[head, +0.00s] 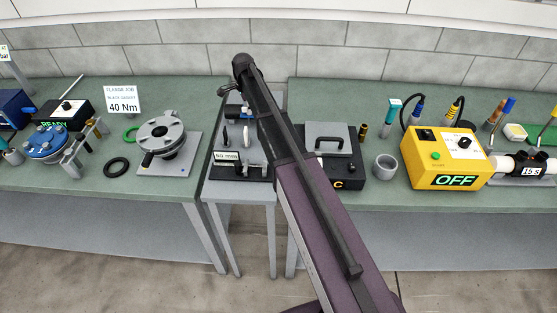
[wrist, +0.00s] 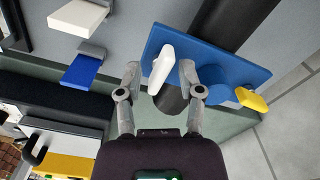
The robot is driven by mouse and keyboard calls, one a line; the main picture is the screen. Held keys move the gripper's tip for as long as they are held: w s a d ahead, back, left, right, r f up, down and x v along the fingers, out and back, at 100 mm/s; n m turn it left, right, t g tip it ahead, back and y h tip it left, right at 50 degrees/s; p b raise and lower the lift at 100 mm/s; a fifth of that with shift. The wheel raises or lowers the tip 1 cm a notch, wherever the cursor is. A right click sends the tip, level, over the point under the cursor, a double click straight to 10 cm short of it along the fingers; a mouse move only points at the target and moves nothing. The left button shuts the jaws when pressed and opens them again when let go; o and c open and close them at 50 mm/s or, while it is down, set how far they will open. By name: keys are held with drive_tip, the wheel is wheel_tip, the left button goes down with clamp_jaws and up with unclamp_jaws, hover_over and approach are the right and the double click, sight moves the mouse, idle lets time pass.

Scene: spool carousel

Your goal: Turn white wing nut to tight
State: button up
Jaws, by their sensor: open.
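The white wing nut (wrist: 161,68) stands out from a blue plate (wrist: 212,58) in the wrist view. My gripper (wrist: 159,75) is open, with one finger to the left of the wing nut and one to the right. The fingertips are level with it, and small gaps seem to show on both sides. A yellow wing nut (wrist: 252,99) sits at the right end of the same plate. In the head view my arm covers part of this station, and I cannot make out the gripper there.
In the wrist view a white block (wrist: 78,18) and a blue block (wrist: 82,70) project at the upper left. In the head view a black box with a handle (head: 334,165) and a yellow box marked OFF (head: 434,160) stand to the right.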

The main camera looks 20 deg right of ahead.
drive_tip(key=n, duration=1.3)
drive_tip(key=shift+n, duration=0.4)
wheel_tip(320, 180, up, 14)
drive_tip(key=p, duration=1.4)
drive_tip(key=s+d+f+n+b, duration=0.1)
drive_tip(key=s+f+b, duration=0.3)
drive_tip(key=s, duration=0.6)
drive_tip(key=s+d+f+n+b, duration=0.1)
drive_tip(key=s+f+b, duration=0.3)
drive_tip(key=s, duration=0.6)
drive_tip(key=s+d+f+b, duration=0.2)
drive_tip(key=s+f+b, duration=0.2)
drive_tip(key=s, duration=0.6)
drive_tip(key=shift+f+n+b, duration=0.4)
drive_tip(key=shift+d, duration=0.1)
drive_tip(key=s, duration=0.3)
drive_tip(key=shift+s+d, duration=0.1)
